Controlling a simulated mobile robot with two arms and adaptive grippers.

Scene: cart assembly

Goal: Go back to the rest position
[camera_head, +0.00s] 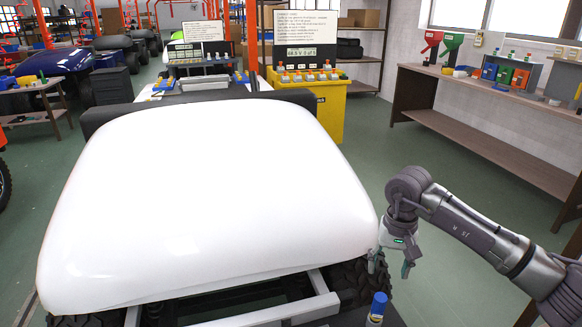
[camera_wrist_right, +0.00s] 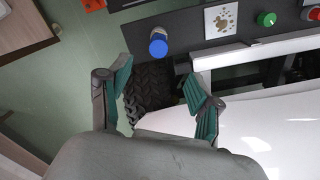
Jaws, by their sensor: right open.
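My right gripper (camera_head: 390,266) hangs with its fingers pointing down beside the right front corner of the white cart body (camera_head: 205,195), above a black tire. In the right wrist view my right gripper (camera_wrist_right: 160,90) shows its two green-padded fingers spread apart with nothing between them. The tire (camera_wrist_right: 150,95) and the edge of the white body (camera_wrist_right: 265,115) lie beyond the fingers. I cannot tell from these views whether the gripper touches the body. My left gripper is not in view.
A blue-capped cylinder (camera_head: 377,307) stands just in front of the right gripper; it also shows in the right wrist view (camera_wrist_right: 158,44). A dark panel there holds a green knob (camera_wrist_right: 266,19). A yellow cabinet (camera_head: 325,105) stands behind the cart. Green floor is open toward the right workbench (camera_head: 480,138).

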